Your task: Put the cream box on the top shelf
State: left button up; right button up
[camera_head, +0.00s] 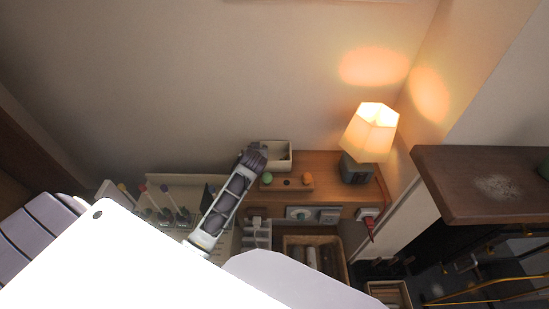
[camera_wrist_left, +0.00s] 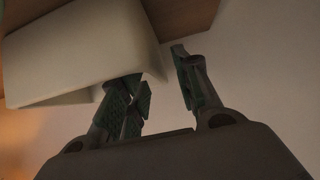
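The cream box (camera_head: 281,145) is a shallow open-topped box on the wooden top shelf (camera_head: 325,163), near its left end by the back wall. My left arm reaches up to it from below. My left gripper (camera_head: 258,156) is at the box's left front side, and its fingertips are hard to make out in the head view. In the left wrist view the box (camera_wrist_left: 85,50) fills the upper left. There my left gripper (camera_wrist_left: 162,85) has its fingers apart, with one finger overlapping the box's near end and the other clear of it. My right gripper is not in view.
A lit lamp (camera_head: 370,134) stands at the shelf's right. A wooden strip (camera_head: 286,184) with a green and an orange ball lies in front of the box. A basket (camera_head: 316,240) is below. A dark wooden top (camera_head: 480,185) juts out at the right.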

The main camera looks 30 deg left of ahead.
pick_arm(q)
jog(key=shift+w+a+f, duration=0.25)
jog(key=shift+w+f, duration=0.2)
jog(key=shift+w, duration=0.05)
grip_shut()
dwell(0.3)
